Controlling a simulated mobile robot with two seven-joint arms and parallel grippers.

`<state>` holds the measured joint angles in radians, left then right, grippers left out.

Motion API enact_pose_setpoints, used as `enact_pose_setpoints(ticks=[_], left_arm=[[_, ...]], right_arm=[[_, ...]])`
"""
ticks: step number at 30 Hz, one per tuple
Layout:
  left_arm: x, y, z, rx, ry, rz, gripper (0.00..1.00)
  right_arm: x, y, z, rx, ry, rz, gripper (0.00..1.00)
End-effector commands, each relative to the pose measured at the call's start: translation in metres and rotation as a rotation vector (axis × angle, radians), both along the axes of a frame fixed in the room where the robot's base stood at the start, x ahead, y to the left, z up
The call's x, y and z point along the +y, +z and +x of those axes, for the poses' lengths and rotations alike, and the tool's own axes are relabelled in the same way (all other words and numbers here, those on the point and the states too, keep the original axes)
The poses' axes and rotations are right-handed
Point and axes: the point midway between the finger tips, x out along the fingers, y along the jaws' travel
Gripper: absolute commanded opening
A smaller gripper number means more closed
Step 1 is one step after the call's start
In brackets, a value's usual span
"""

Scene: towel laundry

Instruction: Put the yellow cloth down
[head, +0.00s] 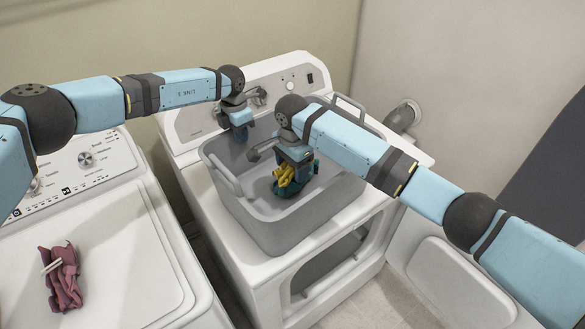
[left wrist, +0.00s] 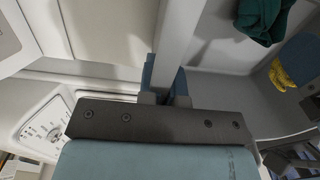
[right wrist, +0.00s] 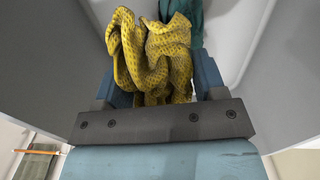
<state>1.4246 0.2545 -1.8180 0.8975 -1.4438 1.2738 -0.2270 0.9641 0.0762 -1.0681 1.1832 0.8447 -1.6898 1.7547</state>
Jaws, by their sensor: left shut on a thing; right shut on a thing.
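The yellow cloth (head: 285,180) is bunched up inside the grey tub (head: 262,232). My right gripper (head: 293,170) reaches down into the tub and is shut on the yellow cloth, which fills the space between its fingers in the right wrist view (right wrist: 153,55). A dark green cloth (head: 290,194) lies on the tub floor just under the yellow one; I cannot tell if they touch.
The tub stands on a white machine (head: 300,68) with a control panel behind it. A second white machine (head: 120,235) is at the left, with a maroon cloth (head: 62,280) on its top and free room around it. A wall is close behind.

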Motion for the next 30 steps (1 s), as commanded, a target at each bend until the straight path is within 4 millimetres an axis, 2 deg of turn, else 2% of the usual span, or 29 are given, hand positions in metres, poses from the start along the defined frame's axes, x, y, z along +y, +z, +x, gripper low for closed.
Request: enact_pose_setpoints(ticks=[3, 24, 25, 28, 30], left_arm=[[0.000, 0.001, 0.000, -0.001, 0.001, 0.001, 0.00], [0.000, 0.001, 0.000, -0.001, 0.002, 0.000, 0.00], [0.000, 0.001, 0.000, -0.001, 0.002, 0.000, 0.00], [0.000, 0.001, 0.000, -0.001, 0.002, 0.000, 0.00], [0.000, 0.001, 0.000, -0.001, 0.002, 0.000, 0.00]], right_arm=[[0.000, -0.011, 0.000, 0.000, -0.001, 0.000, 0.41], [0.000, -0.022, 0.000, -0.002, -0.002, 0.001, 0.41], [0.000, -0.022, 0.000, -0.001, -0.001, 0.001, 0.67], [0.000, -0.022, 0.000, -0.001, -0.001, 0.001, 0.90], [0.000, -0.022, 0.000, -0.001, -0.001, 0.001, 0.90]])
